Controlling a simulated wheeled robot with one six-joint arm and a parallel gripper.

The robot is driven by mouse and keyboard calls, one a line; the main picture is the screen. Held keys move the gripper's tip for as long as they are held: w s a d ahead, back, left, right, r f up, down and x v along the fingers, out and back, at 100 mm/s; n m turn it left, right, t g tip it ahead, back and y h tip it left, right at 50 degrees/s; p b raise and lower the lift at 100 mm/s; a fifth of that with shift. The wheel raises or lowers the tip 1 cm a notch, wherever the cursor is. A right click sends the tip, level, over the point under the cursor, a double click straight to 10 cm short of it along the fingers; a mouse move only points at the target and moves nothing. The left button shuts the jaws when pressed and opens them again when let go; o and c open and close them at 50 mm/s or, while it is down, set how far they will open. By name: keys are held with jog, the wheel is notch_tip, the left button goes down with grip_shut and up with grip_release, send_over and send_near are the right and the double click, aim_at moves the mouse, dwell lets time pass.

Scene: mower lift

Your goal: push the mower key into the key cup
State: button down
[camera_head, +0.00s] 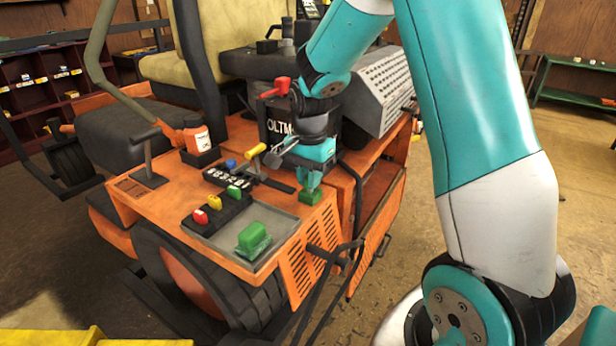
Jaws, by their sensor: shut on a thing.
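My gripper (312,183) points down over the orange mower's deck (285,190), near its right edge. It is shut on a small green piece (311,196) that shows just below the fingertips; it may be the mower key, but its shape is mostly hidden. I cannot tell whether this piece touches the deck. I cannot make out the key cup with certainty; the area under the gripper is covered by the green piece and the fingers.
A grey tray (222,243) on the deck holds a green block (254,238). A black strip with red, yellow and green knobs (215,202) lies beside it.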

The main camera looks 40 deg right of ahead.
jog(key=shift+f+b, duration=0.3)
jog(key=shift+f, duration=0.25)
jog(key=c, duration=1)
grip_release()
jog(key=shift+r, duration=0.6)
notch_tip(320, 180, up, 16)
jog(key=shift+r+b, duration=0.15)
jog(key=shift+b, duration=0.9)
